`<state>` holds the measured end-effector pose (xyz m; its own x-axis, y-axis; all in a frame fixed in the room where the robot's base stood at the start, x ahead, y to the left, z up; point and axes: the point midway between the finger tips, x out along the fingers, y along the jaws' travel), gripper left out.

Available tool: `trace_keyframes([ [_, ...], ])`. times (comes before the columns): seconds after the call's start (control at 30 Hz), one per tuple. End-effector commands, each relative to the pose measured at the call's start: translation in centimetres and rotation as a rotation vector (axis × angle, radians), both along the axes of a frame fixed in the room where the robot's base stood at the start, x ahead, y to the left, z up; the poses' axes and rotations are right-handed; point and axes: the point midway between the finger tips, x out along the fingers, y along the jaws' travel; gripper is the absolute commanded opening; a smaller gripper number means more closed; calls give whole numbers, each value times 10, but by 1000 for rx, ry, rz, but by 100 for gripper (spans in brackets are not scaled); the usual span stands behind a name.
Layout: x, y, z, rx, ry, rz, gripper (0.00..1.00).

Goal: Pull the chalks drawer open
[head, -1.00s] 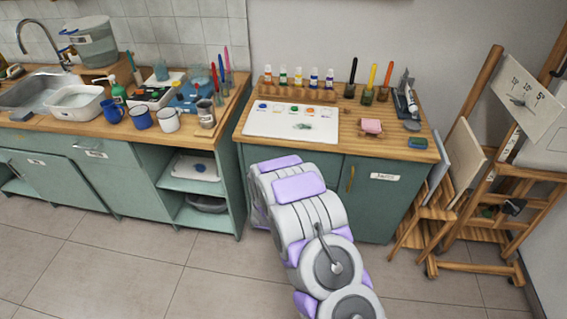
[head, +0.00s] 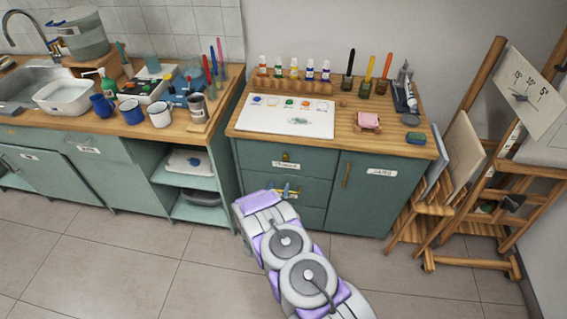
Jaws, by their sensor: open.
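The green cabinet under the right counter has a stack of drawers on its left side. The top drawer (head: 258,157) is shut, with a small brass knob (head: 285,157) and a white label (head: 285,166) too small to read surely. The drawer below (head: 318,190) also looks shut; a small blue and yellow detail (head: 288,192) shows on its front, too small to make out. A lower drawer front (head: 312,217) is partly behind my arm. I cannot tell which drawer is the chalks one. My gripper is not visible; my folded arm stands before the lower left drawers.
A labelled cupboard door (head: 372,205) with a brass handle is shut right of the drawers. A palette sheet (head: 285,116), paint bottles and brushes stand on the counter. An easel (head: 478,190) stands at right. Open shelves (head: 190,185) are at left. The tiled floor (head: 150,255) is clear.

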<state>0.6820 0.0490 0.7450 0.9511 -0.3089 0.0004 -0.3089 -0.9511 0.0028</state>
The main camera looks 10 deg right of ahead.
Motion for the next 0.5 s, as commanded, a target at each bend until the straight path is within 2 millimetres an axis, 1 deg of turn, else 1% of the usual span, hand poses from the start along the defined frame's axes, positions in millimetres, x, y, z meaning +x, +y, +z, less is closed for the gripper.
trace_keyframes([
  [0.03, 9, -6, -1, 2, -3, -5, 58],
  [0.3, 61, -22, 0, 1, -7, -3, 58],
  [0.5, 93, -31, -1, 1, -4, -2, 58],
])
